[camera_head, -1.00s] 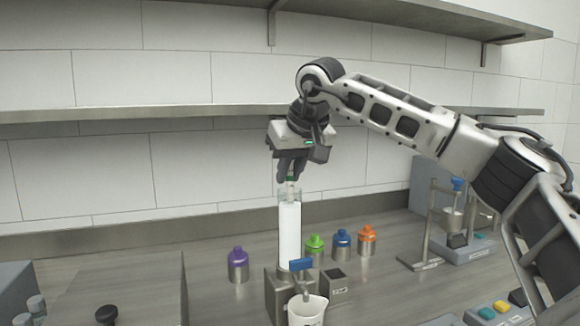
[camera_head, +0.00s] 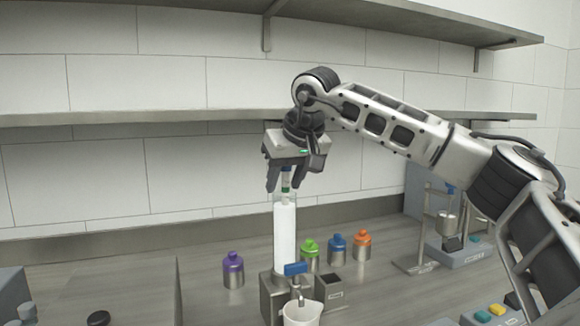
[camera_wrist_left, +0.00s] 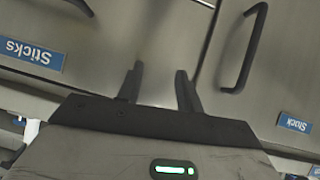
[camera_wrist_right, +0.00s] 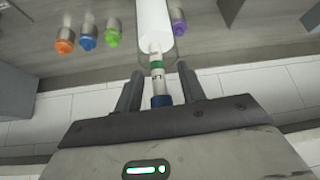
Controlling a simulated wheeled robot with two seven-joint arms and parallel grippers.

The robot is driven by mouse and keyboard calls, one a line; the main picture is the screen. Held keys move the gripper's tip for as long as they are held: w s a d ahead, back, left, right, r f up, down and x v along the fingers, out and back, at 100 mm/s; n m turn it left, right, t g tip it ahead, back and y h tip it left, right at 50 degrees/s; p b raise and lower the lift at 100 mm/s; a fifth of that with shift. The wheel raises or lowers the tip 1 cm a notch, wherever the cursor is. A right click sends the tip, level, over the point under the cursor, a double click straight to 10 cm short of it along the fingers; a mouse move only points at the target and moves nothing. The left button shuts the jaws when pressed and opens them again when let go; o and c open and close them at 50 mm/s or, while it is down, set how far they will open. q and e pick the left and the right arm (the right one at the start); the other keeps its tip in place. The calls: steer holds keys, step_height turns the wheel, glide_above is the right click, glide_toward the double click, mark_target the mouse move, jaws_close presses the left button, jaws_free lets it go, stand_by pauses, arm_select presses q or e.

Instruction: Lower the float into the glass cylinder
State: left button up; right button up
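The glass cylinder (camera_head: 285,235) stands upright with white contents in its lower part and a clear rim above. The float (camera_head: 286,181), a slim stem with a green band and a blue top, stands upright at the cylinder's mouth, its lower end in the clear rim. My right gripper (camera_head: 285,188) is open, its fingers on either side of the float. The right wrist view shows the float (camera_wrist_right: 157,82) between the fingers with a gap on each side. My left gripper (camera_wrist_left: 158,85) is open and empty, facing drawer fronts.
Below the cylinder are a metal base with a blue tap (camera_head: 296,268) and a white beaker (camera_head: 303,313). Purple (camera_head: 233,271), green (camera_head: 309,252), blue (camera_head: 337,246) and orange (camera_head: 361,243) capped bottles stand nearby. A shelf (camera_head: 100,118) runs behind. Drawers have handles (camera_wrist_left: 250,45).

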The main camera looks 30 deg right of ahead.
steer(key=v, duration=1.6)
steer(key=shift+p, duration=0.35)
steer(key=shift+f, duration=0.1)
